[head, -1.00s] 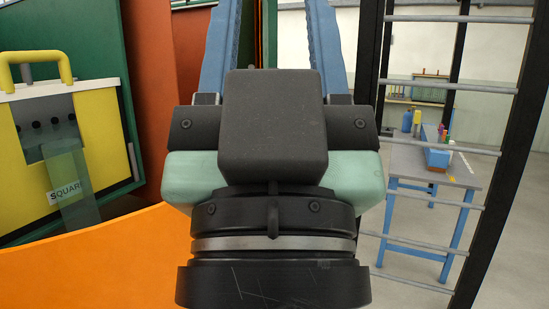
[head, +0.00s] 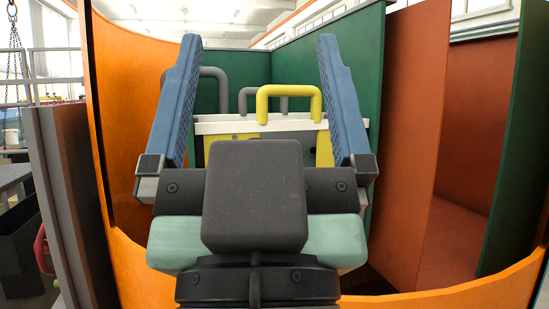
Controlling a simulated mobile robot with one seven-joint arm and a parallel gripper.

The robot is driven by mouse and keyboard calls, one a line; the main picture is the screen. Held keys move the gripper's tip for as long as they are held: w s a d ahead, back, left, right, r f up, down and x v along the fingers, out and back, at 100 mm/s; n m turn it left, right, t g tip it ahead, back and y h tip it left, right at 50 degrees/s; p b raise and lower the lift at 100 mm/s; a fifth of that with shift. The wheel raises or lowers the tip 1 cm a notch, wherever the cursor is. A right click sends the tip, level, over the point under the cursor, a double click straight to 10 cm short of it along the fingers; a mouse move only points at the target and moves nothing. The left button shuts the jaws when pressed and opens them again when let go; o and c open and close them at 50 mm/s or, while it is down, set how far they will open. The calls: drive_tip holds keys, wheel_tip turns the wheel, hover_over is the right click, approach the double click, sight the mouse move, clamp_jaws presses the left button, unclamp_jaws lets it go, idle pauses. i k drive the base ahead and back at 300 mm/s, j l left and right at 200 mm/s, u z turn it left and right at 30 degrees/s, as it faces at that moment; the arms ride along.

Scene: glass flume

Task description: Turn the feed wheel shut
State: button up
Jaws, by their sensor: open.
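My gripper (head: 257,102) fills the middle of the head view. Its two blue ribbed fingers stand wide apart with nothing between them that they touch. Behind the fingers is a yellow and white case (head: 215,126) with a yellow handle (head: 289,92) on top; the gripper hides most of its front.
A curved orange wall (head: 128,100) stands at the left and its low rim runs along the front right. Green panels (head: 345,62) stand behind the case, and red-brown panels (head: 408,130) stand at the right. Grey handles (head: 213,76) show behind the left finger. A dark grey panel (head: 75,180) is at far left.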

sight(41, 246)
drive_tip(key=i+l+u, duration=0.1)
drive_tip(key=l+u, duration=0.4)
drive_tip(key=l, duration=0.25)
drive_tip(key=k+j+z, duration=0.15)
drive_tip(key=j, duration=0.2)
drive_tip(key=j+z, duration=0.15)
drive_tip(key=j, duration=0.2)
drive_tip(key=k+j+z, duration=0.2)
drive_tip(key=j, duration=0.15)
drive_tip(key=k+j, duration=0.1)
drive_tip(key=j, duration=1.2)
drive_tip(key=k+j, duration=0.1)
drive_tip(key=j, duration=1.25)
